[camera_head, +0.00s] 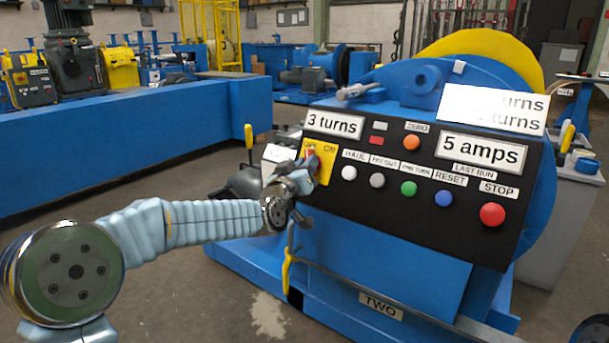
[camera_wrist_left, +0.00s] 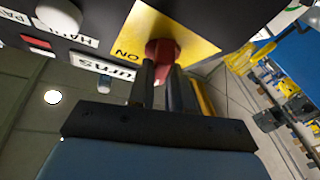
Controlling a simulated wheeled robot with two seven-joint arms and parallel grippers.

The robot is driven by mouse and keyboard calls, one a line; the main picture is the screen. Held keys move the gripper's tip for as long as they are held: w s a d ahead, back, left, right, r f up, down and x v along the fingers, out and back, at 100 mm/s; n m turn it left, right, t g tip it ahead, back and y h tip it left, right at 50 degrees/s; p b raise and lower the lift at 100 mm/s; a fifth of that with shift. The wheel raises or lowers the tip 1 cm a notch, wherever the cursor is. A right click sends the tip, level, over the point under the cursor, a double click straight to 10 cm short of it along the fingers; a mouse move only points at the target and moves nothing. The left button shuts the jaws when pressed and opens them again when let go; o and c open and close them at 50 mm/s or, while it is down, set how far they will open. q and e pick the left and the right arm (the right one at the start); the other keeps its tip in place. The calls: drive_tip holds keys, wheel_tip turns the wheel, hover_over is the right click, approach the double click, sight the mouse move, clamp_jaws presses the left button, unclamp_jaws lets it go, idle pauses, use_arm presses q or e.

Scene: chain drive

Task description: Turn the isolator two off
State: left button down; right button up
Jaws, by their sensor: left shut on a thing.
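The isolator is a red knob (camera_wrist_left: 163,50) on a yellow plate (camera_head: 325,166) at the left end of the black control panel. The plate carries OFF and ON labels along its top, and the machine's base bears a TWO label (camera_head: 381,306). My left gripper (camera_head: 306,172) is at the plate, shut on the red knob. In the left wrist view its two dark fingers (camera_wrist_left: 161,82) stand on either side of the knob, below the ON label. The gripper hides much of the knob in the head view, so I cannot tell its exact angle. My right gripper is not in view.
Several push buttons, including a white one (camera_head: 349,173) and a red STOP (camera_head: 492,215), sit right of the isolator. A yellow-handled lever (camera_head: 249,140) stands just left of the panel.

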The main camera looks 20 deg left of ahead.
use_arm(q)
drive_tip(key=n+y+p, duration=0.1)
drive_tip(key=n+y, duration=0.1)
drive_tip(key=n, duration=0.1)
drive_tip(key=shift+d+r+p, duration=0.2)
drive_tip(key=shift+d+p, duration=0.05)
drive_tip(key=shift+p, duration=0.1)
drive_tip(key=shift+n+g+y+p, duration=0.5)
drive_tip(key=shift+n+y+p, duration=0.35)
drive_tip(key=shift+n, duration=0.55)
drive_tip(key=shift+f, duration=0.1)
drive_tip(key=c, duration=1)
unclamp_jaws()
drive_tip(key=shift+c, duration=0.2)
drive_tip(key=s+d, duration=0.1)
drive_tip(key=s, duration=1.2)
drive_tip(key=shift+s, duration=0.35)
